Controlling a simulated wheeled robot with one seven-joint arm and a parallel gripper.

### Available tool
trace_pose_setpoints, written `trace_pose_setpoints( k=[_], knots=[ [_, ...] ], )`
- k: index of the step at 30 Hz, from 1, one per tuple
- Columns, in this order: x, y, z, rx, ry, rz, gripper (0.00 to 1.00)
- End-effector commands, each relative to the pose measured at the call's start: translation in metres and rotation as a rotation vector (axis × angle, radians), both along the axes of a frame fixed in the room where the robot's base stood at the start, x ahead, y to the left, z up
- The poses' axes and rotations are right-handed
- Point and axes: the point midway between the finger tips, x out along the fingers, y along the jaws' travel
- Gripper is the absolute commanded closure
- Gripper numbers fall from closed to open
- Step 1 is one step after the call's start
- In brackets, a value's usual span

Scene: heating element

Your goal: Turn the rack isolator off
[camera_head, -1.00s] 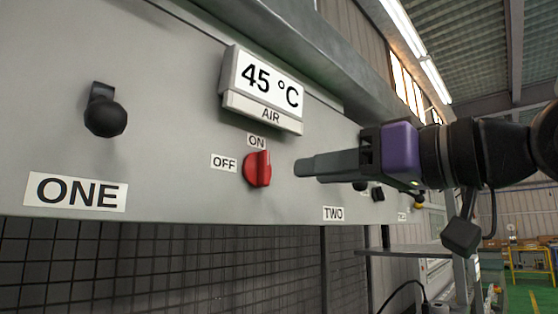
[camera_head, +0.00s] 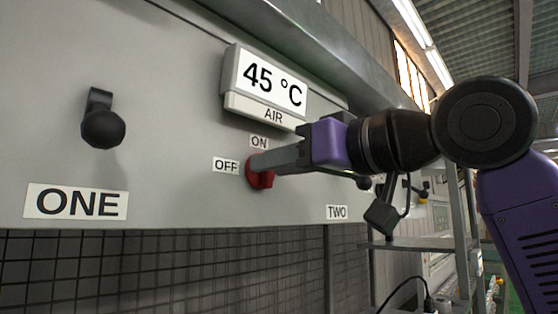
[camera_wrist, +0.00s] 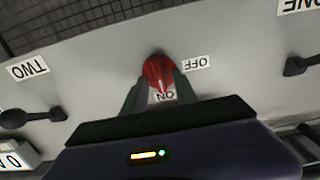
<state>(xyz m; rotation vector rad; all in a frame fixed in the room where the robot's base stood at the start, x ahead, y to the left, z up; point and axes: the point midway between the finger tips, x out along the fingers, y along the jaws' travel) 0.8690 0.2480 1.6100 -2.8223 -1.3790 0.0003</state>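The red rotary knob (camera_head: 259,178) sits on the grey panel, with an ON label (camera_head: 259,142) above it and an OFF label (camera_head: 226,165) to its left. In the wrist view, which is upside down, the knob (camera_wrist: 158,70) has its ridge lined up with the ON label (camera_wrist: 165,96). My gripper (camera_wrist: 160,80) is open, with one finger on each side of the knob. Whether the fingers touch it cannot be told. In the head view my gripper (camera_head: 256,164) covers the knob's upper right part.
A 45 °C AIR display (camera_head: 268,90) juts out just above my gripper. A black lever knob (camera_head: 103,128) above the ONE label (camera_head: 76,202) is at the left. A TWO label (camera_head: 336,212) and another black lever (camera_wrist: 20,118) lie on the other side.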

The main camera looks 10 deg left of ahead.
Motion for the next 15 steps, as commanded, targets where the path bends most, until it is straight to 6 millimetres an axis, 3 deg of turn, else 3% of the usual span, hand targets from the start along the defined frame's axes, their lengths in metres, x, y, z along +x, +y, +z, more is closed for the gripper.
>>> trace_pose_setpoints(
  k=[5,10,15],
  knots=[
    [0.0001,0.0,-0.0003,0.0,0.0,0.0,0.65],
    [0.0001,-0.0001,-0.0002,0.0,0.0,0.0,0.97],
    [0.0,-0.0002,-0.0002,0.0,0.0,0.0,1.0]
  ],
)
